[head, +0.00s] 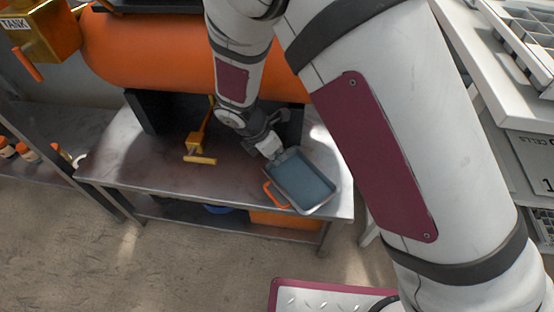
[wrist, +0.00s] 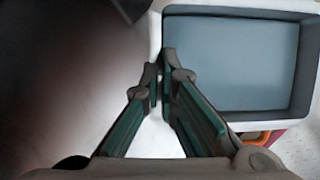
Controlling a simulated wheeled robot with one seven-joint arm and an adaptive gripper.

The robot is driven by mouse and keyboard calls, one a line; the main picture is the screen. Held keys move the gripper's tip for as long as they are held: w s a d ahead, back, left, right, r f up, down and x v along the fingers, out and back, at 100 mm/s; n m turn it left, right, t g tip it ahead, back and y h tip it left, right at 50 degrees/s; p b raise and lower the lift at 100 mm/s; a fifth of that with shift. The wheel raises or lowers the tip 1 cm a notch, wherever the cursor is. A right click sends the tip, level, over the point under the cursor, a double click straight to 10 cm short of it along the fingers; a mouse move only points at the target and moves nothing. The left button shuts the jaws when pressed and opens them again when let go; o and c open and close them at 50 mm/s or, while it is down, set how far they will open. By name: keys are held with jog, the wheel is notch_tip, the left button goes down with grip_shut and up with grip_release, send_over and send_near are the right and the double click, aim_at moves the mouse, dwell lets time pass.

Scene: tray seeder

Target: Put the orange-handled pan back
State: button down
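The orange-handled pan (head: 303,181) is a shallow rectangular blue-grey tray with a pale rim, at the right end of the metal table. Its orange handle (head: 273,196) points to the lower left, near the table's front edge. In the wrist view the pan (wrist: 235,60) fills the upper right, with a bit of the handle (wrist: 262,137) below it. The pan looks empty. My gripper (head: 272,150) is at the pan's upper left corner. In the wrist view my gripper (wrist: 162,78) has its fingertips close together, with the pan's left wall seemingly between them.
The metal table (head: 140,160) has bare room to the left of the pan. A large orange drum (head: 150,55) spans above the table. An orange bin (head: 285,219) sits below. A white bench (head: 510,75) stands at right.

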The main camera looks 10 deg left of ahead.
jog(key=shift+f, duration=0.3)
jog(key=shift+f, duration=0.15)
jog(key=c, duration=1.8)
grip_release()
jog(key=p+v, duration=0.5)
jog(key=v, duration=0.7)
